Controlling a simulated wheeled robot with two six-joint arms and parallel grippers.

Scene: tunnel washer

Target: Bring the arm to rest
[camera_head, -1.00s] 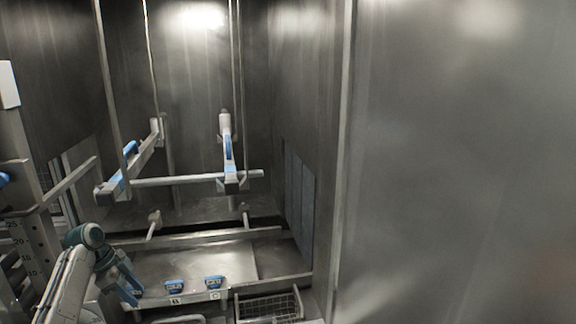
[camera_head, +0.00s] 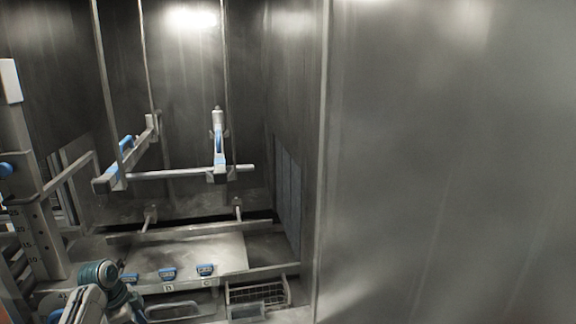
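My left arm (camera_head: 97,274), white with a teal joint, comes in at the lower left. Its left gripper (camera_head: 136,314) is at the bottom edge of the picture, mostly cut off, and its finger state cannot be made out. It is in front of the metal ledge with the blue clips. I see nothing held in it. My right gripper is not in view.
Blue clips (camera_head: 167,273) sit along a lettered ledge. A wire basket (camera_head: 257,293) stands right of them. A hanging rail frame with blue handles (camera_head: 219,145) is above. A large steel wall (camera_head: 450,160) fills the right side. A post with a number scale (camera_head: 45,235) stands left.

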